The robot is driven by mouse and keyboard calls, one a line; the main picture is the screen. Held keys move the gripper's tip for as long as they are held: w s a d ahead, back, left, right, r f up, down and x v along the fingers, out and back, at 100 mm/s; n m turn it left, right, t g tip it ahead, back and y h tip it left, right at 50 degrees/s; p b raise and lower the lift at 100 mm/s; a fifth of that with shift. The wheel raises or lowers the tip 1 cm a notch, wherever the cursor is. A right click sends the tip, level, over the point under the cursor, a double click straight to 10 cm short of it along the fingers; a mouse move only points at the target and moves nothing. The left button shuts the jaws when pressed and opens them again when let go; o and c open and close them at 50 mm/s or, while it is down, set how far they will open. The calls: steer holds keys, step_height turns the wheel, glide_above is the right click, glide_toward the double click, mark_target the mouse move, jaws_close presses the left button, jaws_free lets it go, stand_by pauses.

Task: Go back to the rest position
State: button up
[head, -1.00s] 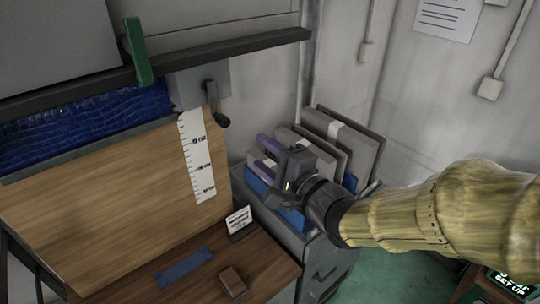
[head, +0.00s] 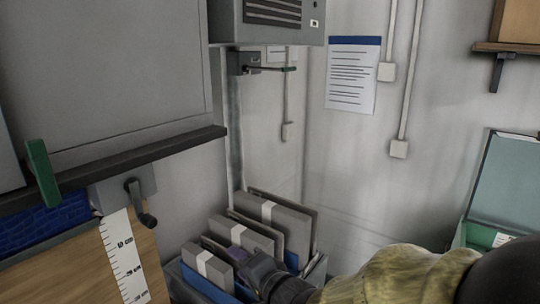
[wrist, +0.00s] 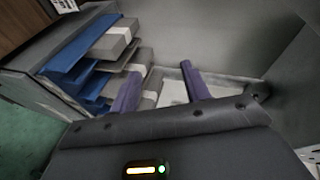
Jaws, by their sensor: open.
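My gripper (head: 238,258) is at the bottom of the head view, partly cut off by its own wrist, by the grey panels with white bands. In the wrist view its two purple fingers (wrist: 160,70) are spread apart, with nothing held between them. The panels stand upright in a grey bin: a front one (head: 198,262), a middle one (head: 238,233) and a back one (head: 268,210). Blue dividers (wrist: 75,58) show beside the panels in the wrist view. I cannot tell whether the left finger touches the panel beside it.
The wooden board with a white ruler (head: 122,255) stands left of the bin. A dark shelf edge (head: 150,152) with a green clamp (head: 42,172) runs above it. A grey wall box (head: 268,22) hangs above. An open teal box (head: 505,185) is at right.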

steer(key=d+f+n+g+h, duration=0.3)
steer(key=d+f+h, duration=0.4)
steer(key=d+f, duration=0.5)
steer(key=s+d+f+n+g+h, duration=0.1)
steer(key=s+d+n+g, duration=0.1)
steer(key=s+d, duration=0.3)
steer(key=s+d+f+n+g+h, duration=0.1)
steer(key=s+d+f+n+g, duration=0.1)
steer(key=s+d+g, duration=0.2)
steer(key=shift+s+d+f+n+b, duration=0.25)
steer(key=shift+s+d+n+b, duration=0.05)
steer(key=shift+s+d+n, duration=0.15)
